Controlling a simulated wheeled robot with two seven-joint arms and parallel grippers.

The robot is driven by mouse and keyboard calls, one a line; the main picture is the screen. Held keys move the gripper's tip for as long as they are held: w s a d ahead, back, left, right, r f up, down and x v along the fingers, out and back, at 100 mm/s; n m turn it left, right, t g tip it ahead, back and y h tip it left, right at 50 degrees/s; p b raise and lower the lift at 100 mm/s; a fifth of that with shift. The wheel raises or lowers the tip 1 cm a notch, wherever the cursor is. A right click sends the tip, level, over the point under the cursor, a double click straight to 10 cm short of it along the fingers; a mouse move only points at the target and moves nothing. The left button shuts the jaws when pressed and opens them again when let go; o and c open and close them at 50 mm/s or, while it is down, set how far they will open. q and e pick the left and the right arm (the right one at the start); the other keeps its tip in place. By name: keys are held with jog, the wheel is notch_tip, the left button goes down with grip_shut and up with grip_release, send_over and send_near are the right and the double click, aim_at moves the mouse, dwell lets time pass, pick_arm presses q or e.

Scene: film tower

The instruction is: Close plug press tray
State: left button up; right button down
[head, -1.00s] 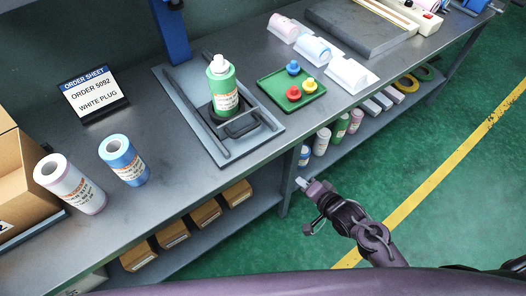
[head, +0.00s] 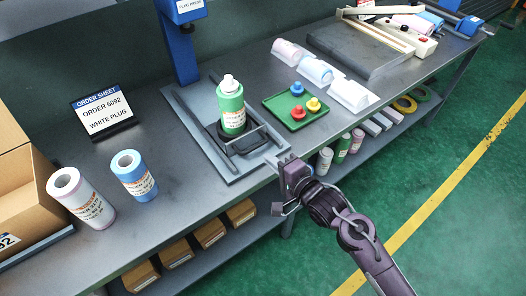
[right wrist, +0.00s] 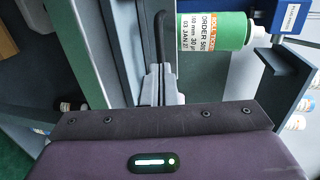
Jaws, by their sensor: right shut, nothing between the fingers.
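The plug press (head: 184,50) is a blue column at the back of the bench, on a grey base plate (head: 188,108) with two dark rails. Its dark tray (head: 247,143) is at the front part of the plate, clear of the column. A green roll (head: 232,110) with a white plug on top stands upright on the tray. My right gripper (head: 276,162) is shut and empty, just in front of the tray's front right. In the right wrist view, its fingers (right wrist: 160,86) are beside the black handle (right wrist: 162,40); I cannot tell whether they touch. My left gripper is out of view.
A green dish (head: 297,106) with red, yellow and blue plugs is right of the press. An order sheet (head: 102,110) reads white plug. Two rolls (head: 133,174) and a cardboard box (head: 22,190) are at left.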

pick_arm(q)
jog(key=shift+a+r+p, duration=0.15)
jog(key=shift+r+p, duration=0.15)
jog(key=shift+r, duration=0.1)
pick_arm(e)
jog(key=shift+x, duration=2.1)
jog(key=shift+w, duration=0.1)
